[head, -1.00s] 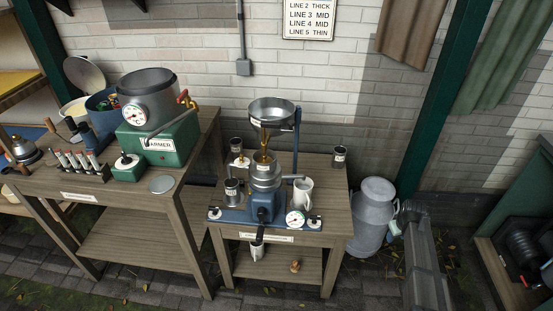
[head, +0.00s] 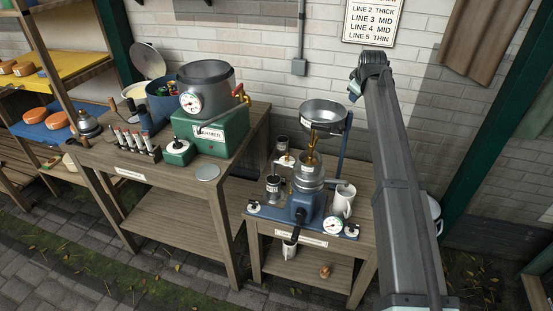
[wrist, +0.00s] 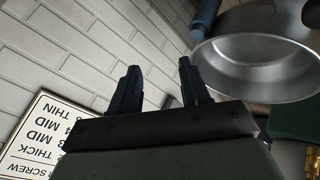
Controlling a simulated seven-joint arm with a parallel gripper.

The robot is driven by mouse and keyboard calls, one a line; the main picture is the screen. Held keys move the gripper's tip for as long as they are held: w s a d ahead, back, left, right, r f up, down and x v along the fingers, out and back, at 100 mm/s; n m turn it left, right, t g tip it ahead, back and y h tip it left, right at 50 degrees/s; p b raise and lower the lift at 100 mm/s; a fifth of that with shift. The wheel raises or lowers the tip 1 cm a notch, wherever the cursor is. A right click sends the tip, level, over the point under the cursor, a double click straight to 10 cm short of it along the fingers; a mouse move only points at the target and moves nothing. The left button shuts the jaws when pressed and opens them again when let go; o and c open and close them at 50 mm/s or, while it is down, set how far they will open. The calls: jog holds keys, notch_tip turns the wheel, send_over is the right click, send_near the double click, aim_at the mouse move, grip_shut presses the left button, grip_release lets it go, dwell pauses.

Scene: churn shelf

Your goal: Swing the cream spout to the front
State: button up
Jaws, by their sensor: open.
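The separator (head: 309,184) stands on a wooden stand with a blue base, a steel body and a steel bowl (head: 324,115) above it. A thin spout (head: 283,163) sticks out to its left, above a dark labelled cup (head: 273,187). Another spout (head: 339,182) points right, over a white jug (head: 343,200). I cannot tell for sure which spout is the cream one. My gripper (wrist: 159,76) is open and empty in the wrist view, near the wall and beside the steel bowl (wrist: 258,70). In the head view I cannot make out its fingers.
My arm crosses the right side of the head view. The green warmer (head: 211,135) with its steel pot stands on the bench at left. A wall sign (head: 372,20) hangs behind. A gauge (head: 333,225) sits at the separator's front right.

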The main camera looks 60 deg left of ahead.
jog(key=s+a+r+g, duration=0.1)
jog(key=s+a, duration=0.6)
jog(key=s, duration=0.3)
jog(key=s+a+f+g+h, duration=0.1)
jog(key=s+a+f+h, duration=0.2)
jog(key=s, duration=0.5)
jog(key=s+f+g+h, duration=0.2)
jog(key=s+f, duration=0.4)
jog(key=s, duration=0.3)
jog(key=f+g+h, duration=0.1)
jog(key=f, duration=0.4)
jog(key=d+f+n+g, duration=0.1)
jog(key=f, duration=0.5)
jog(key=f+n+g+h, duration=0.1)
jog(key=f, duration=0.5)
jog(key=shift+s+d+f+h, duration=0.1)
jog(key=shift+s+d+h, duration=0.05)
jog(key=shift+s+h, duration=0.15)
jog(key=shift+c, duration=0.3)
grip_shut()
